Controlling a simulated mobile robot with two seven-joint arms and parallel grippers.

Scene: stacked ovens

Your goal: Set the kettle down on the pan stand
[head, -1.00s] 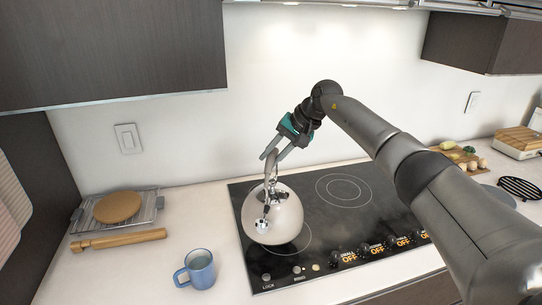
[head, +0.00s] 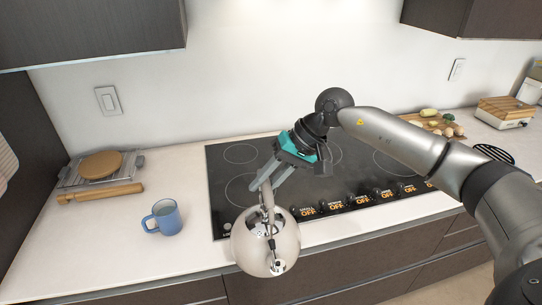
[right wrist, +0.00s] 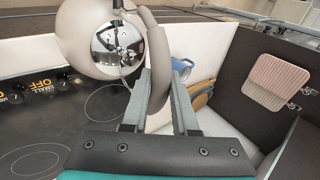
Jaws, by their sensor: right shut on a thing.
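The kettle (head: 250,245) is a shiny, round, pale metal body with an upright loop handle. It hangs in front of the cooktop's front edge, clear of the counter. My right gripper (head: 264,186) is shut on its handle from above. In the right wrist view the handle (right wrist: 158,60) passes between the two fingers, and part of the kettle body (right wrist: 78,38) shows at the top. A black, barred oval rack (head: 494,153), which looks like the pan stand, lies on the counter at the far right, beyond my right arm. My left gripper is not in view.
The black cooktop (head: 226,168) has knobs along its front. A blue mug (head: 168,220), a rolling pin (head: 100,193) and a wire rack with a round board (head: 101,164) are on the left. A cutting board with food (head: 430,122) stands at the back right.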

